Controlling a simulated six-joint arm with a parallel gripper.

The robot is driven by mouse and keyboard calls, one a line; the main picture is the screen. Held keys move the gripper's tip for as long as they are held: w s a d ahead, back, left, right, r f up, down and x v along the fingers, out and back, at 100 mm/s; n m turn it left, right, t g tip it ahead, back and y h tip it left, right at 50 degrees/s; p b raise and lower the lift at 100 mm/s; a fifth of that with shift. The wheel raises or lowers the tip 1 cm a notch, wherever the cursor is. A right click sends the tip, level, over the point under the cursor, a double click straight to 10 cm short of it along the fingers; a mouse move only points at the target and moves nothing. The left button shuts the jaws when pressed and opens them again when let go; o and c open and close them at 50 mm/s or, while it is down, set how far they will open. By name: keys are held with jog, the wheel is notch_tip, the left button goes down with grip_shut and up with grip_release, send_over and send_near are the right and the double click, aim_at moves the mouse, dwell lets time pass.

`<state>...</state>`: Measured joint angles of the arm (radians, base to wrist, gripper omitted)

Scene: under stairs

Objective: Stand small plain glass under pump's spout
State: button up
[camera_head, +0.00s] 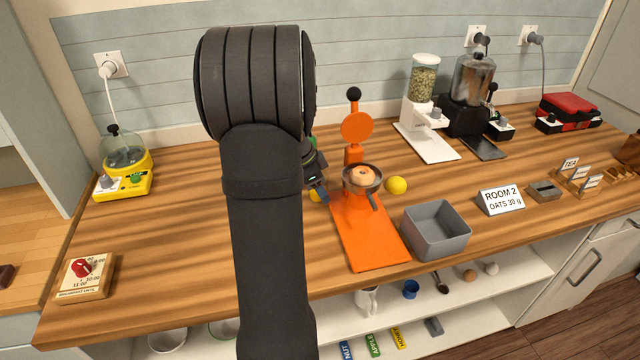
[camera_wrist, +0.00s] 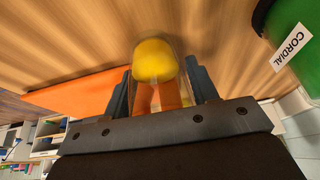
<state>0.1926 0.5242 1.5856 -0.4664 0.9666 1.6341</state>
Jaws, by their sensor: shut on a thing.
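My gripper (camera_wrist: 161,84) is shut on a small clear glass (camera_wrist: 165,94); the finger pads sit on either side of it in the wrist view. Orange and yellow show through the glass. In the head view my gripper (camera_head: 317,183) is partly covered by my arm, left of the orange press, and the glass cannot be made out there. A green bottle labelled CORDIAL (camera_wrist: 291,45) stands at the upper right of the wrist view, apart from the gripper. Only a sliver of green shows behind my arm in the head view. The pump's spout is not visible.
An orange press (camera_head: 372,235) holds a fruit half, with a yellow lemon (camera_head: 396,185) at its right. Another yellow fruit (camera_wrist: 153,58) lies beyond the glass. A grey bin (camera_head: 437,230) stands right of the press. The counter left of my arm is mostly clear.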

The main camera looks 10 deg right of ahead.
jog(key=o, duration=1.4)
jog(key=v, duration=1.3)
jog(key=shift+d+r, duration=0.2)
jog(key=shift+d, duration=0.05)
jog(key=x, duration=1.2)
jog(key=shift+f, duration=0.6)
jog(key=shift+r, duration=0.25)
